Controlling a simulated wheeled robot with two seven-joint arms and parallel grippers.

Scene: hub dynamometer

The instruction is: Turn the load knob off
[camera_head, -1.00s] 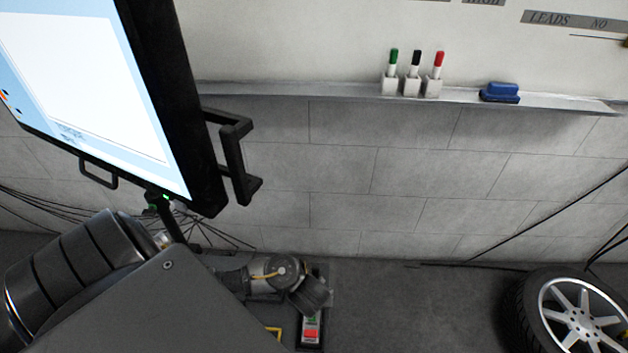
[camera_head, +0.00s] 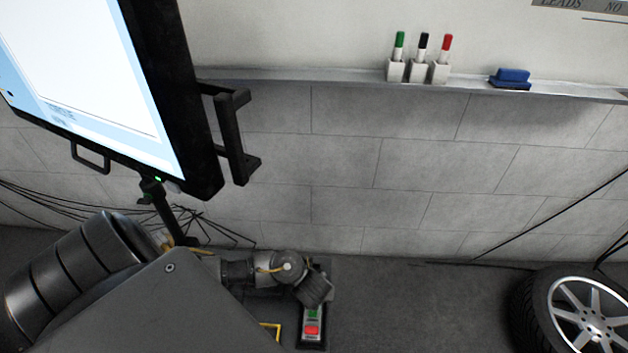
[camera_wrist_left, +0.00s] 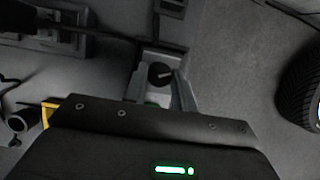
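The round black load knob (camera_wrist_left: 160,75), with a pale pointer line, sits on a light plate in the left wrist view. My left gripper (camera_wrist_left: 159,80) is open, with one finger on each side of the knob. I cannot tell whether either finger touches it. In the head view my left gripper (camera_head: 316,290) is over the upper end of a control box (camera_head: 312,341) with a green button (camera_head: 313,313) and a red button (camera_head: 311,330). The knob is hidden there. My right gripper is not in view.
A monitor (camera_head: 205,150) with a black handle (camera_head: 235,135) stands at upper left, above my left arm. Cables (camera_head: 100,212) run behind it. Floor (camera_head: 420,310) between box and wheel is clear.

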